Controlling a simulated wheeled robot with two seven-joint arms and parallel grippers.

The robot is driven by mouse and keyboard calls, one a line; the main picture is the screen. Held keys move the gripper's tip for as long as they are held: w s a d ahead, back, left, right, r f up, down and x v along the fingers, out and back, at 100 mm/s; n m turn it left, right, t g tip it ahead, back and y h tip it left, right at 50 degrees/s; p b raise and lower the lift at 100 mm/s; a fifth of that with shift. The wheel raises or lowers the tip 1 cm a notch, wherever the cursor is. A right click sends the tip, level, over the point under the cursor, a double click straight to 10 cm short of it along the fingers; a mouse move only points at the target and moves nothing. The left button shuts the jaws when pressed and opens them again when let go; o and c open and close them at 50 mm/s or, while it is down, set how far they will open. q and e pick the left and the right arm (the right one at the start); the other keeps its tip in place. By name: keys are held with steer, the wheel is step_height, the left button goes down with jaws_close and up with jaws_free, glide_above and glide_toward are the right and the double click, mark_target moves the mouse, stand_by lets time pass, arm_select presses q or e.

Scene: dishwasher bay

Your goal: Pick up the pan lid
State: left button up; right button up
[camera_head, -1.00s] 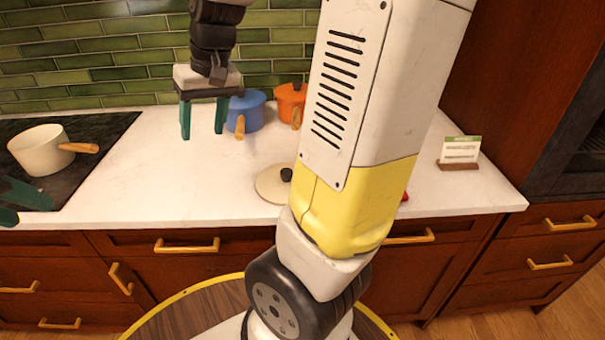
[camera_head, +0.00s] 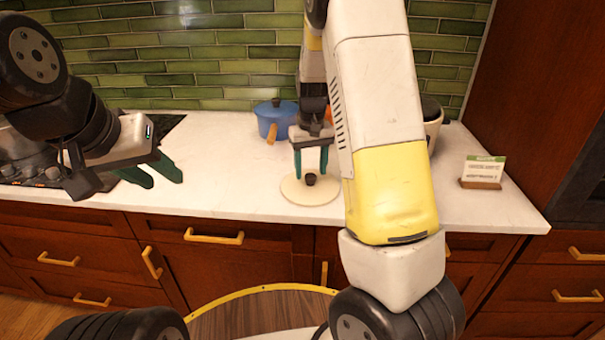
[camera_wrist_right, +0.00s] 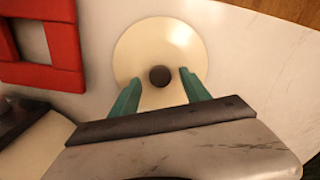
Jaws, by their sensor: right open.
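The pan lid (camera_head: 298,194) is a flat cream disc with a dark round knob (camera_head: 311,179), lying on the white counter near its front edge. My right gripper (camera_head: 310,172) points down over the lid, open and empty. In the right wrist view the lid (camera_wrist_right: 160,42) shows whole except where the gripper covers its lower part. There the knob (camera_wrist_right: 159,76) appears between the tips of the right gripper (camera_wrist_right: 160,79), touching neither finger. My left gripper (camera_head: 155,174) is at the left, its fingers apart and empty.
A blue pot (camera_head: 268,116) stands behind the lid, with an orange pot partly hidden by my right arm. A cream pot (camera_head: 433,123) and a card stand (camera_head: 482,172) are to the right. A red trivet-like object (camera_wrist_right: 50,72) lies beside the lid. The counter left of the lid is clear.

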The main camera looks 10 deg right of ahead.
steer(key=shift+f, duration=1.4)
jaws_close()
